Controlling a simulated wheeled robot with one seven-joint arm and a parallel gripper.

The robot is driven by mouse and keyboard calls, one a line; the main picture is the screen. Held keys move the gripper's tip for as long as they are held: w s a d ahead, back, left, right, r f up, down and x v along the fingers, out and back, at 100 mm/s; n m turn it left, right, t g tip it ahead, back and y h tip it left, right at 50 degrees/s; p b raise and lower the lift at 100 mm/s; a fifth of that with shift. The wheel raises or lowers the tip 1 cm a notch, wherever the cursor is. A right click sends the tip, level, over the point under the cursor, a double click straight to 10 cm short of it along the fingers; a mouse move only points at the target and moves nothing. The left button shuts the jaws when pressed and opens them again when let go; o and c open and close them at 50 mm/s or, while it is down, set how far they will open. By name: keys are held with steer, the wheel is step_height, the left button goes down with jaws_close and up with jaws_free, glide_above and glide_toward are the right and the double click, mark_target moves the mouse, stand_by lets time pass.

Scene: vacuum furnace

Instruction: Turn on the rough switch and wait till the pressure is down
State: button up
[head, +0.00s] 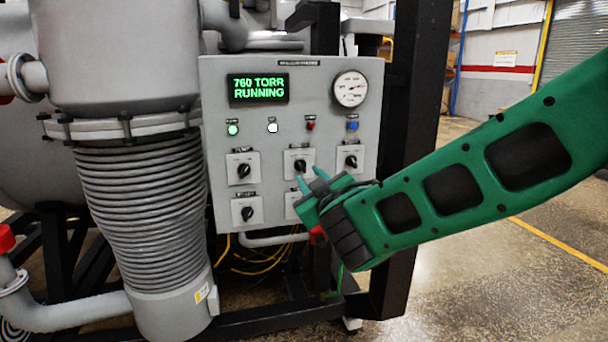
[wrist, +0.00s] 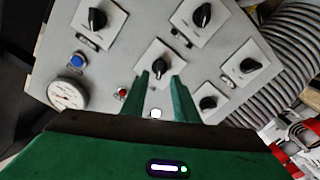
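The grey control panel (head: 220,185) carries several black rotary switches on pale plates; their labels are too small to read, so I cannot tell which is the rough switch. The upper middle switch (head: 299,165) is closest to my gripper (head: 310,177). In the wrist view, that switch (wrist: 158,63) lies just beyond the fingertips of my gripper (wrist: 160,76). The two green fingers are apart with nothing between them; contact with the switch cannot be made out. The display (head: 258,88) reads "760 TORR RUNNING". A round pressure gauge (head: 350,89) sits at the panel's upper right.
A green lamp (head: 232,129) and a white lamp (head: 272,127) look bright; a red one (head: 310,125) and a blue one (head: 352,125) sit beside them. A ribbed grey column (head: 140,190) stands left of the panel. A black frame post (head: 415,130) stands right. Floor at right is open.

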mark_target(303, 168)
steer(key=shift+x, duration=2.8)
jaws_close()
